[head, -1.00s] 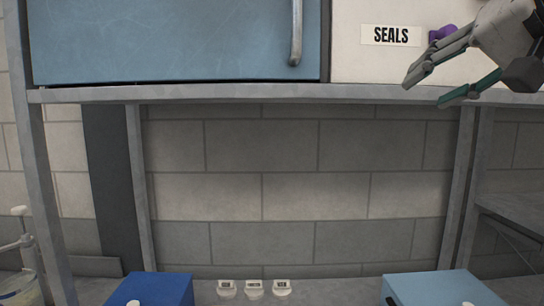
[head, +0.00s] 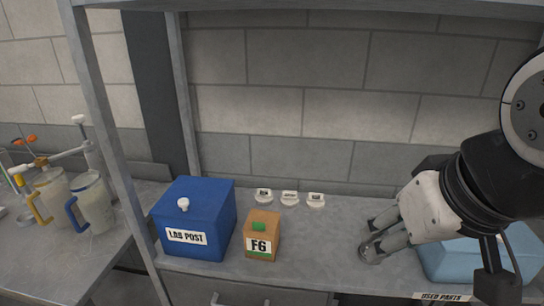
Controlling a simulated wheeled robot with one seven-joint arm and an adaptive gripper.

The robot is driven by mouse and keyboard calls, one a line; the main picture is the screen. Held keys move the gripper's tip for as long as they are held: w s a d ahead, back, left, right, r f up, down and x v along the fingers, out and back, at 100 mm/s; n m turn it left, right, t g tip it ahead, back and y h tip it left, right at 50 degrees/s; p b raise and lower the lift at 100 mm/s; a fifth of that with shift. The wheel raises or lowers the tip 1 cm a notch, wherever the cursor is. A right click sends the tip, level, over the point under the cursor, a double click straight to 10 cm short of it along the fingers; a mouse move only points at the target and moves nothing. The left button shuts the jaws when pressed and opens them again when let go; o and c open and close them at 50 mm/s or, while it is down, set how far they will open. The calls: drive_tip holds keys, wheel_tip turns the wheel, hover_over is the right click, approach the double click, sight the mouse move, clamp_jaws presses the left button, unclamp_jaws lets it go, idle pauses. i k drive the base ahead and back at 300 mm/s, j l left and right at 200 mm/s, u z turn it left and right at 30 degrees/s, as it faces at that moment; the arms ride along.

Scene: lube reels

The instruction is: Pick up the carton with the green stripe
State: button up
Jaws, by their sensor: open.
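A small tan carton (head: 262,232) marked F6 stands upright on the grey bench. It has a green piece on its top and a green stripe low on its front, under the label. It is close to the right side of a blue box. My gripper (head: 370,249) is to the right of the carton, apart from it, in front of a light blue box. Its fingers are open and I see nothing between them.
The blue box (head: 190,218) reads LAB POST and has a white knob. The light blue USED PARTS box (head: 470,262) is at right. Jugs (head: 92,203) stand on the left bench. Bench between carton and gripper is clear.

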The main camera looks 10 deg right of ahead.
sight(264, 247)
drive_tip(key=l, duration=0.25)
drive_tip(key=j+z, duration=0.1)
drive_tip(key=j, duration=0.15)
drive_tip(key=k+z, duration=0.15)
drive_tip(key=z, duration=0.7)
drive_tip(key=u, duration=1.3)
drive_tip(key=i+j, duration=0.2)
drive_tip(key=i+j+z, duration=0.15)
drive_tip(key=j, duration=0.3)
drive_tip(key=i+j, duration=0.3)
drive_tip(key=i+j+z, duration=0.1)
drive_tip(key=j, duration=0.25)
drive_tip(key=i, duration=0.1)
